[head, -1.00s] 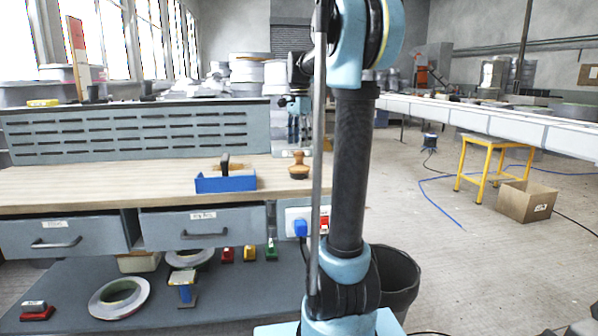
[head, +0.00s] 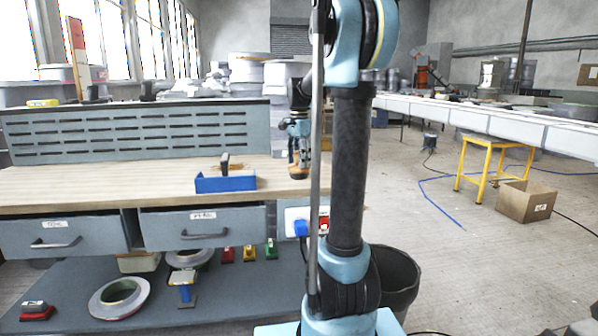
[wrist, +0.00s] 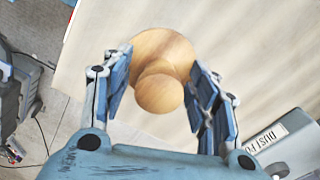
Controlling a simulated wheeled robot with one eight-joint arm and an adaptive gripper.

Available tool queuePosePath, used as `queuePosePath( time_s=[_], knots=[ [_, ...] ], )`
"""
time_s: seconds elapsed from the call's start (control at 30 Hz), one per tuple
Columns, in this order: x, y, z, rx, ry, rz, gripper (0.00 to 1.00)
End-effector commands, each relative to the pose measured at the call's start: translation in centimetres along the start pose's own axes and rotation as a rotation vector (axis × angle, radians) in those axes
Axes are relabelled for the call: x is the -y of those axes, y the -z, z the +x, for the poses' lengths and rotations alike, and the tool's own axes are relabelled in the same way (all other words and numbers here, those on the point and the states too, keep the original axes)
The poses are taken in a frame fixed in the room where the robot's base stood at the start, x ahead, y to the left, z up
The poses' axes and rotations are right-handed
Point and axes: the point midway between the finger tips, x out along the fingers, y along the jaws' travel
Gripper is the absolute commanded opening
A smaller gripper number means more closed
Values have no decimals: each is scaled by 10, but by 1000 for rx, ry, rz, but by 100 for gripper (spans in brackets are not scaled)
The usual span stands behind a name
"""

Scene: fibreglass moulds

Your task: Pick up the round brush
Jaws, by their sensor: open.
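The round brush (wrist: 160,75) has a pale wooden knob and a wider round body. In the wrist view it stands between the two open fingers of my gripper (wrist: 160,92), with the knob toward the camera. The fingers hide much of the brush there.
A blue tray (head: 226,184) with a dark-handled tool stands left of the brush on the wooden bench top (head: 110,185). A slotted back panel (head: 130,130) rises behind. Drawers, one shown in the wrist view (wrist: 290,145), lie below the front edge. The left bench top is clear.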

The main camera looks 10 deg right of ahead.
Motion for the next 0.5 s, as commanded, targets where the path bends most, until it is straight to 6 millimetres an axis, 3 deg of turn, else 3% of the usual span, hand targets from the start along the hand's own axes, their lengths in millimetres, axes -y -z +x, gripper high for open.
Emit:
queuePosePath(
  time_s=[0.07, 0.27, 0.5],
  knots=[
    [0, 0, 0, 0, 0, 0, 52],
    [0, 0, 0, 0, 0, 0, 7],
    [0, 0, 0, 0, 0, 0, 3]
  ],
)
